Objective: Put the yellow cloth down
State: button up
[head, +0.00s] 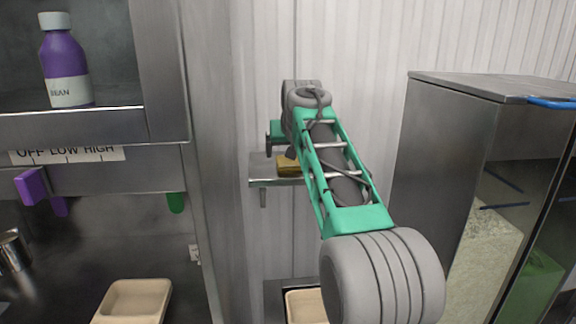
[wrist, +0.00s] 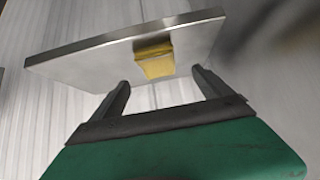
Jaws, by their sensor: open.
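The yellow cloth (head: 289,165) lies folded on a small metal wall shelf (head: 262,183), partly hidden behind my arm in the head view. In the wrist view the cloth (wrist: 156,60) sits on the shelf (wrist: 90,67) at the edge nearest my gripper. My gripper (wrist: 162,86) is open, and its two dark fingers are apart on either side of the cloth's near end. Nothing shows between the fingertips, and the cloth looks clear of them. In the head view the fingers are mostly hidden by my arm.
A metal cabinet with clear panels (head: 445,150) stands at the right. At the left is a steel unit with a purple bottle (head: 65,60) and a purple knob (head: 31,187). Beige trays (head: 135,299) (head: 305,306) sit below. The ribbed wall is behind the shelf.

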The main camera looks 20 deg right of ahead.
aim_at(288, 161)
jog(key=p+x, duration=0.1)
jog(key=x, duration=0.2)
jog(key=p+x, duration=0.1)
jog(key=x, duration=0.3)
jog(key=shift+w+d, duration=0.25)
jog(key=shift+w, duration=0.05)
jog(key=shift+s, duration=0.1)
jog(key=shift+c, duration=0.3)
jog(key=c, duration=1.5)
